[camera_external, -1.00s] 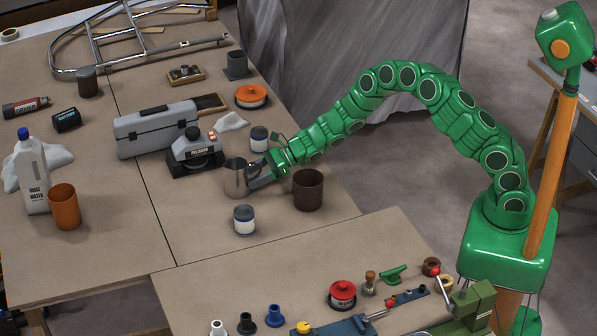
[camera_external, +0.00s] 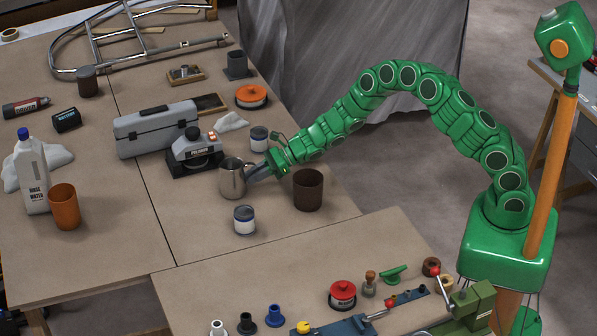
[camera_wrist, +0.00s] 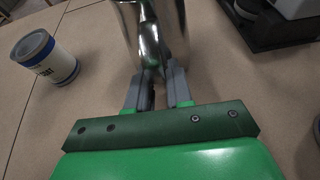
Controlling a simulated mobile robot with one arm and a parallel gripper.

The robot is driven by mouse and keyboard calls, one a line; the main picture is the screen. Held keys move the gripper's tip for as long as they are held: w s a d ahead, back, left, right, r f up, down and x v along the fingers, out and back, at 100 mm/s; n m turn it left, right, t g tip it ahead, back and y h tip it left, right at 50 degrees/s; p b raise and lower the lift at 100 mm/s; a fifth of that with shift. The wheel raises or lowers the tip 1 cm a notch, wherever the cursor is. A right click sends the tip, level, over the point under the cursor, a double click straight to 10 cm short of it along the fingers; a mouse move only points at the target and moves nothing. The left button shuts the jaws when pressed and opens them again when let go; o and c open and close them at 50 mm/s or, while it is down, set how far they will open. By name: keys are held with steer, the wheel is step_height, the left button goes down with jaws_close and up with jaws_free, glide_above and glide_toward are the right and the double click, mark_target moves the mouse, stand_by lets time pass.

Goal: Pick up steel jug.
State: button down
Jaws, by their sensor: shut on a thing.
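The steel jug (camera_external: 232,178) is a shiny metal vessel on the brown bench, just in front of the polisher. In the wrist view the jug (camera_wrist: 153,25) fills the top middle, its top cut off by the frame. My gripper (camera_external: 252,172) reaches in from the right. In the wrist view my gripper (camera_wrist: 157,80) is shut on the near side of the jug, apparently on its handle. The fingers hide part of that side. The jug is upright; whether it touches the bench I cannot tell.
A dark brown cup (camera_external: 308,190) stands just below my wrist. White-and-blue tins stand close by, one in front (camera_external: 244,220) and one behind (camera_external: 259,139). The polisher (camera_external: 195,152) and a grey toolbox (camera_external: 156,130) are behind the jug. Bench is clear to the front left.

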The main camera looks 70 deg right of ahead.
steer(key=shift+r, duration=1.6)
steer(key=s+d+r, duration=0.1)
steer(key=s+r, duration=0.8)
steer(key=s, duration=0.4)
steer(key=shift+s+r, duration=0.3)
steer(key=shift+s, duration=0.05)
steer(key=shift+s+d, duration=0.1)
steer(key=shift+r, duration=0.15)
